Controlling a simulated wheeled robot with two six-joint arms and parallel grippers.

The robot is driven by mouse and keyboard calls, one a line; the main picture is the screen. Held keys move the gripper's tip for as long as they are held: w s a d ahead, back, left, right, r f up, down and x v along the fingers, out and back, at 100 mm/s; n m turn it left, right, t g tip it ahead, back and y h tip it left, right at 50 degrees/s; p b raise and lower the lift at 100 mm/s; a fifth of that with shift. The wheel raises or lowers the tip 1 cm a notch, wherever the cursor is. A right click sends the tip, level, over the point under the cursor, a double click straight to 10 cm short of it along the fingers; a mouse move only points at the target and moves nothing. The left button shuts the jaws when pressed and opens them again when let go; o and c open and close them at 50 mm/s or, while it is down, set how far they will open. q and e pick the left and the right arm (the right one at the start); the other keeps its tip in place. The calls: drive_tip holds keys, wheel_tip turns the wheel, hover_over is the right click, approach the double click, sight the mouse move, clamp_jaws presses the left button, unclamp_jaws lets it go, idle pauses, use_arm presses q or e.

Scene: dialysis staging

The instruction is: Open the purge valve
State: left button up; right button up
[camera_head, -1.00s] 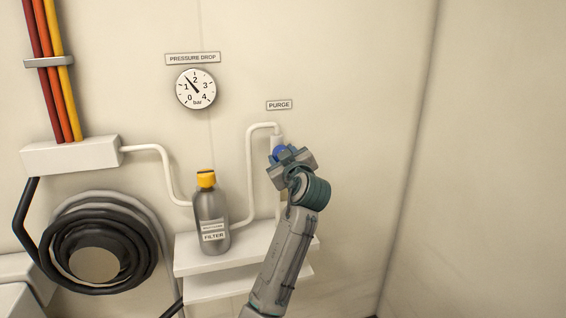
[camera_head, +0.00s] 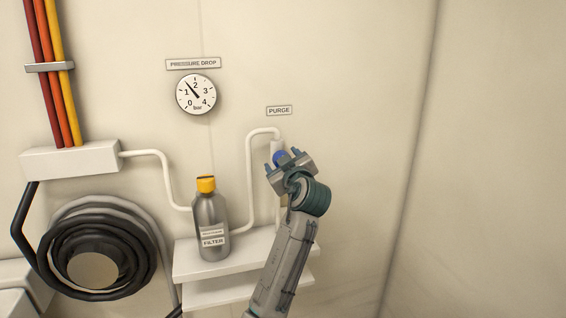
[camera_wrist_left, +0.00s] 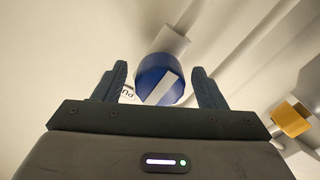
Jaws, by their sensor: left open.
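The purge valve has a round blue knob (camera_head: 280,157) on a white vertical pipe, below the PURGE label (camera_head: 279,111). In the left wrist view the blue knob (camera_wrist_left: 160,80) shows a white stripe running diagonally across its face. My left gripper (camera_head: 284,158) is open in front of the knob. In the left wrist view its two dark fingers (camera_wrist_left: 159,88) stand on either side of the knob, with gaps, so it does not appear gripped. In the head view the gripper hides part of the knob and pipe. My right gripper is in neither view.
A grey filter bottle (camera_head: 211,226) with a yellow cap stands on a white shelf (camera_head: 215,264), left of my arm. The pressure gauge (camera_head: 196,94) hangs on the wall above it. A coiled black hose (camera_head: 60,247) is at the lower left. The wall to the right is clear.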

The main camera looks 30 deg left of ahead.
use_arm(q)
drive_tip(key=shift+s+d+f, duration=0.1)
drive_tip(key=shift+s+d, duration=0.05)
drive_tip(key=shift+d, duration=0.1)
drive_tip(key=b+v, duration=0.2)
drive_tip(key=v, duration=0.8)
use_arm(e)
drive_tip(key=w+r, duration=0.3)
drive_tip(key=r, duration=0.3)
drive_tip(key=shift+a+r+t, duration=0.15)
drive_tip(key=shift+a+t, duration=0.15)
